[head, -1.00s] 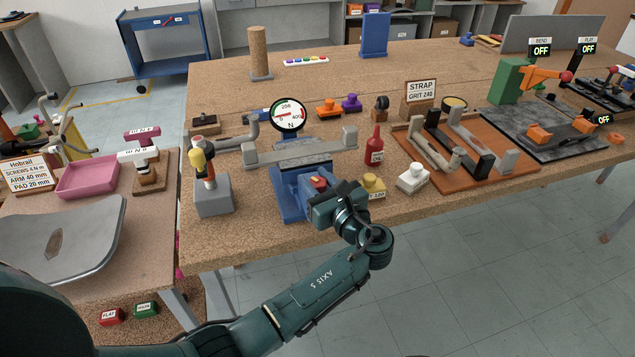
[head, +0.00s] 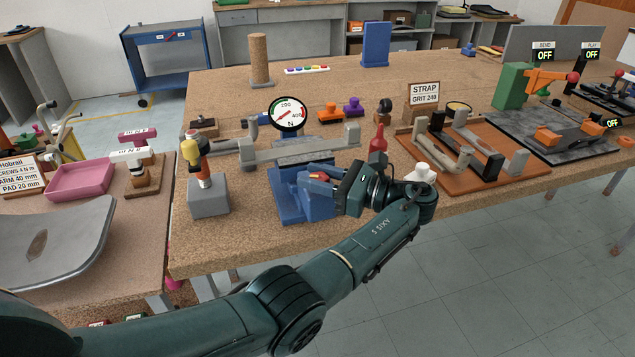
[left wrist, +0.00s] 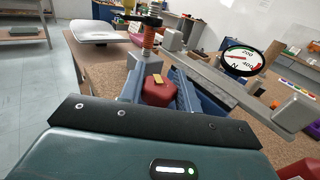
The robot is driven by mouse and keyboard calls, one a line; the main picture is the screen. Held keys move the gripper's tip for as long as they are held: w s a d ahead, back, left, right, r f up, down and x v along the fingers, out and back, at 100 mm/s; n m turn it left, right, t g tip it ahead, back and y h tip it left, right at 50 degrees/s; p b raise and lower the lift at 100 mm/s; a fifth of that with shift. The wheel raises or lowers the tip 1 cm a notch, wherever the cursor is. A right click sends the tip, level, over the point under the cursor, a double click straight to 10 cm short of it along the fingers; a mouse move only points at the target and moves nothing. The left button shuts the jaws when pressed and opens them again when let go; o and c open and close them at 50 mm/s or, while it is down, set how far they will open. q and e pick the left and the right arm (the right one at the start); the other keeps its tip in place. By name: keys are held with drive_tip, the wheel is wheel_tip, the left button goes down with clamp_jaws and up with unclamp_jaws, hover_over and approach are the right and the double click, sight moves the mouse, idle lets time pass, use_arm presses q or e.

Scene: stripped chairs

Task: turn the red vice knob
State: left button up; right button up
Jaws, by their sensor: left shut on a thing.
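The blue vice (head: 300,205) stands at the bench's near edge, with grey jaws (head: 290,152) across its top. Its red knob (head: 319,176) shows only in part in the head view, behind my left gripper (head: 330,184). In the left wrist view the red knob (left wrist: 158,92) with a yellow mark sits straight ahead between the fingers. My left gripper is shut on the knob, coming in from the right side of the vice. A round dial marked N (head: 289,113), with a red needle, stands behind the vice jaws. My right gripper is not in view.
A grey block with an orange-and-yellow tool (head: 208,195) stands left of the vice. A red bottle (head: 378,140) and a white-knobbed piece (head: 422,173) stand close to my left wrist. An orange board with clamps (head: 470,182) lies to the right.

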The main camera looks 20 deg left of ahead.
use_arm(q)
drive_tip(key=shift+a, duration=0.1)
idle(0.3)
drive_tip(key=o, duration=1)
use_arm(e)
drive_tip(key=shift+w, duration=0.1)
